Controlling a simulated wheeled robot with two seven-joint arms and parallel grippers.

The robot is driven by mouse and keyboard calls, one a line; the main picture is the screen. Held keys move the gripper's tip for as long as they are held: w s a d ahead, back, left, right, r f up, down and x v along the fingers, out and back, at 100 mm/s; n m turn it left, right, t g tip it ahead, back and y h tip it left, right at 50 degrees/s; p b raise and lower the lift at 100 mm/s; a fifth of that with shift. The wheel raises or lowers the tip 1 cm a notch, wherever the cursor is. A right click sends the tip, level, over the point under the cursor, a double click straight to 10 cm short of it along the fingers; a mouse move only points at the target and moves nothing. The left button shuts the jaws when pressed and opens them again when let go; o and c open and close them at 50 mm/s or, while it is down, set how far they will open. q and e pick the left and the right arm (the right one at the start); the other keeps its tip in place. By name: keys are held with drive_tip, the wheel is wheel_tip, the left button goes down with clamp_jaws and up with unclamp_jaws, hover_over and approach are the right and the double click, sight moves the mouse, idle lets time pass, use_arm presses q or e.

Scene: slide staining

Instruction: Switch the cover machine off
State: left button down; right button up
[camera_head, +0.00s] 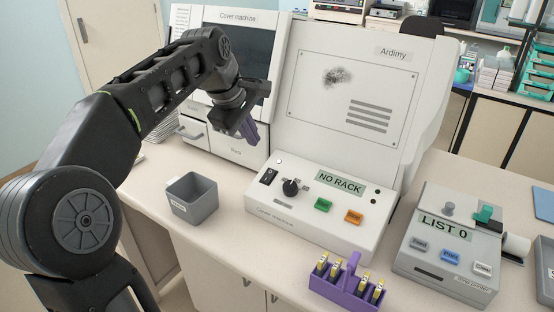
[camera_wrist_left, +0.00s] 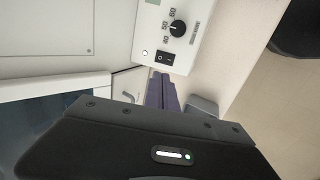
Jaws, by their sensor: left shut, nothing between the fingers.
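The cover machine's control box (camera_head: 310,213) sits on the counter in front of its tall white housing (camera_head: 357,75). It has a black rocker switch (camera_head: 268,176), a black dial (camera_head: 291,187), a green button, an orange button and a display reading "NO RACK". In the left wrist view the rocker switch (camera_wrist_left: 164,58) and dial (camera_wrist_left: 179,29) lie just beyond the fingertips. My left gripper (camera_head: 250,133) hangs above and left of the switch, shut and empty, not touching the box. Its fingers also show in the left wrist view (camera_wrist_left: 161,88). My right gripper is not in view.
A grey open bin (camera_head: 192,200) stands left of the control box. A purple rack (camera_head: 347,284) with yellow-topped slides stands at the front edge. A label printer (camera_head: 447,245) reading "LIST 0" is at the right. Another machine (camera_head: 240,50) stands behind my left arm.

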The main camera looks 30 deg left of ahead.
sight(271, 173)
use_arm(q)
drive_tip(key=shift+s, duration=0.1)
drive_tip(key=p+x, duration=0.2)
drive_tip(key=x, duration=1.1)
drive_tip(key=shift+f, duration=0.35)
drive_tip(key=shift+w+f, duration=0.15)
drive_tip(key=shift+w, duration=0.1)
drive_tip(key=shift+f, duration=0.15)
drive_tip(key=shift+w, duration=0.2)
drive_tip(key=shift+f, duration=0.1)
drive_tip(key=shift+s+f, duration=0.1)
drive_tip(key=shift+s, duration=0.1)
